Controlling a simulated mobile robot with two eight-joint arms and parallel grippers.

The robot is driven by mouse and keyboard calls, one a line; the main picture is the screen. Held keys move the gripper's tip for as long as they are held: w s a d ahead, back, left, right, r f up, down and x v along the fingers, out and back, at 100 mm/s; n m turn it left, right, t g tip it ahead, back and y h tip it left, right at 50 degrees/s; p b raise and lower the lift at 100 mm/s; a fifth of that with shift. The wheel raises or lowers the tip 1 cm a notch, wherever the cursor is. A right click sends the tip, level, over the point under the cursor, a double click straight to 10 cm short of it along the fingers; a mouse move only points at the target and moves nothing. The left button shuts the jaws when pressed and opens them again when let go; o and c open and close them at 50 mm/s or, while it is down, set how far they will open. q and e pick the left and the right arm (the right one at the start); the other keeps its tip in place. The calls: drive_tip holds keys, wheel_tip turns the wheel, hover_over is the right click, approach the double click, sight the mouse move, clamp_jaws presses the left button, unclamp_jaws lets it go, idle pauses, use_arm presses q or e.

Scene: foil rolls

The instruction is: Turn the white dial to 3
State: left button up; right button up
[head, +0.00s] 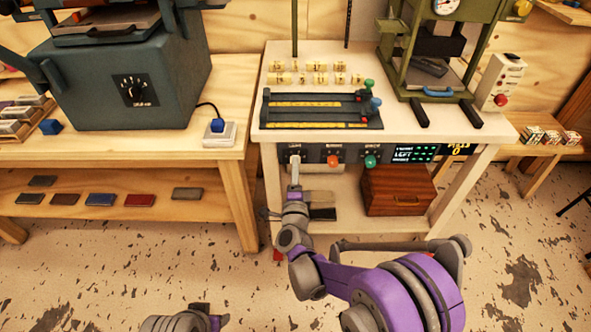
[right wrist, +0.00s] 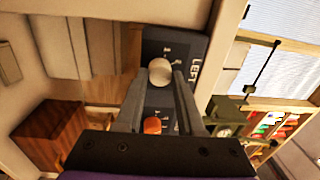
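The white dial (head: 295,158) is the leftmost of three knobs on the dark panel along the front edge of the white bench. In the right wrist view the white dial (right wrist: 160,72) is a round pale knob between my fingertips. My right gripper (head: 294,172) is in front of it, and its fingers (right wrist: 159,80) are apart, one on each side of the dial. I cannot tell whether they touch it. The dial's pointer and number marks are too small to read. My left gripper (head: 200,312) shows only partly at the bottom edge, away from the bench.
An orange knob (head: 333,160) and a green knob (head: 370,161) sit to the right of the white one, then a lit display (head: 413,153). A wooden box (head: 397,190) is on the shelf below. A slotted black rack (head: 318,110) stands on the bench top.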

drive_tip(key=o, duration=0.5)
drive_tip(key=shift+c, duration=0.2)
drive_tip(key=s+p, duration=0.1)
drive_tip(key=s, duration=0.9)
drive_tip(key=shift+s+f, duration=0.35)
drive_tip(key=shift+s, duration=0.05)
